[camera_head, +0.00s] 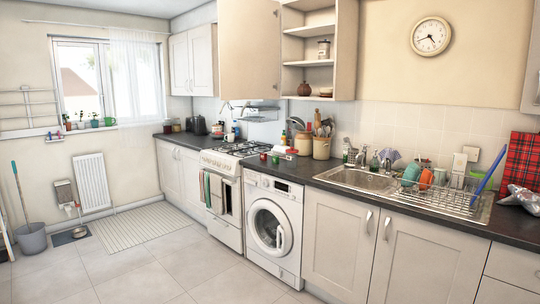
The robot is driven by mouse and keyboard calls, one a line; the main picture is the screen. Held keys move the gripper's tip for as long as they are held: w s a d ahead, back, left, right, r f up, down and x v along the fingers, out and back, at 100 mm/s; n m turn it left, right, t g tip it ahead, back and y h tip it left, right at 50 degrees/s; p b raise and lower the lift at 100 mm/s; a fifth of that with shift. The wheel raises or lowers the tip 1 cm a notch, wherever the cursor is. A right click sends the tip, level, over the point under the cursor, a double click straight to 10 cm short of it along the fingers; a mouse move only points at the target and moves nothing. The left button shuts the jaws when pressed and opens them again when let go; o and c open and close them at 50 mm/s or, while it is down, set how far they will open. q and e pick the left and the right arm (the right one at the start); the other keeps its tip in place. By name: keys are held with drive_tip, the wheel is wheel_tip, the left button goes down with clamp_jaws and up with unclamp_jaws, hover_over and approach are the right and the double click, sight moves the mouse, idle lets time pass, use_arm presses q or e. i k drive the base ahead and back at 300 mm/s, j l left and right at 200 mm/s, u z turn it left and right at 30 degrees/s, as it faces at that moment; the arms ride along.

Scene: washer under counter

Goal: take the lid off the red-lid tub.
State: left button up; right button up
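I cannot single out the red-lid tub with certainty. A small item with red on it (291,152) stands on the counter just right of the cooker, too small to make out as a tub with a lid. Small green and red items (275,160) are beside it, also too small to tell. Neither of my grippers shows in the head view.
An upper cupboard door (249,50) stands open. The tiled floor is mostly clear.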

sight(291, 159)
drive_tip(key=i+z, duration=0.1)
drive_tip(key=i, duration=2.55)
